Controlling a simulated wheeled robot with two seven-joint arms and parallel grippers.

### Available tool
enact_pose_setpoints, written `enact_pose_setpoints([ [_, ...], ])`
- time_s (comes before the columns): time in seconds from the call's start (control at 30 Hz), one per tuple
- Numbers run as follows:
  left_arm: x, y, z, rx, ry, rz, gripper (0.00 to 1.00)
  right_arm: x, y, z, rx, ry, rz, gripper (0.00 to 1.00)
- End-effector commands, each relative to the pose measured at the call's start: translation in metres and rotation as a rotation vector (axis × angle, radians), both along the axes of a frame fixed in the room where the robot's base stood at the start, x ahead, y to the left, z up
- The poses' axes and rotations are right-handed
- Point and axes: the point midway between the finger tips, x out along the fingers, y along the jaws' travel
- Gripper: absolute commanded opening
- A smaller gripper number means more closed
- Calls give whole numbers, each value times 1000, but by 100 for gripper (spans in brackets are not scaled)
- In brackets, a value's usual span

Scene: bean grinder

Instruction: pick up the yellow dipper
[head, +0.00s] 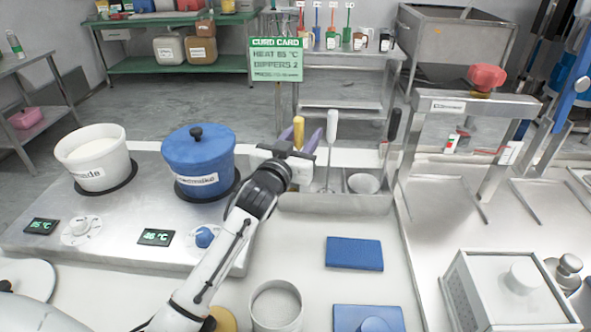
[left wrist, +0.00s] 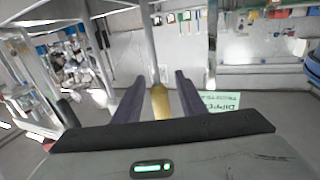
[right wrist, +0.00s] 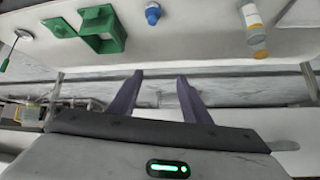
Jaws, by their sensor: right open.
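The yellow dipper (head: 298,130) stands upright at the back edge of the counter, its yellow handle showing; its lower part is hidden behind my gripper. My left gripper (head: 297,137) is at the handle, with one dark finger on each side. In the left wrist view, the yellow handle (left wrist: 160,104) lies between the open fingers, with a gap visible on each side. My right gripper (right wrist: 160,76) shows only in the right wrist view, open, with nothing between its fingers.
The blue pot (head: 198,160) is close on the left. A blue pad (head: 354,254) lies in front.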

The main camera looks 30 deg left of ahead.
Motion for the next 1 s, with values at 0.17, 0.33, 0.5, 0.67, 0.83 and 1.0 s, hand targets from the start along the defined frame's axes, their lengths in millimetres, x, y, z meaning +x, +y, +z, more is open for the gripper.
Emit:
enact_pose_setpoints([
  [0.17,6,1,0,0,0,-1,38,3,0,1,1,-6,-1,44],
  [0.33,5,1,0,0,0,-1,31,3,-1,1,0,-5,-2,44],
  [0.5,5,0,0,0,0,-1,2,3,-1,1,-1,-5,-1,44],
  [0.67,5,0,0,0,-1,-1,0,2,-1,1,-2,-2,-2,44],
  [0.83,5,1,4,0,-2,-1,0,0,-1,1,-2,0,-2,44],
  [1.0,5,0,29,2,-6,-1,0,0,-2,3,-2,2,-3,44],
])
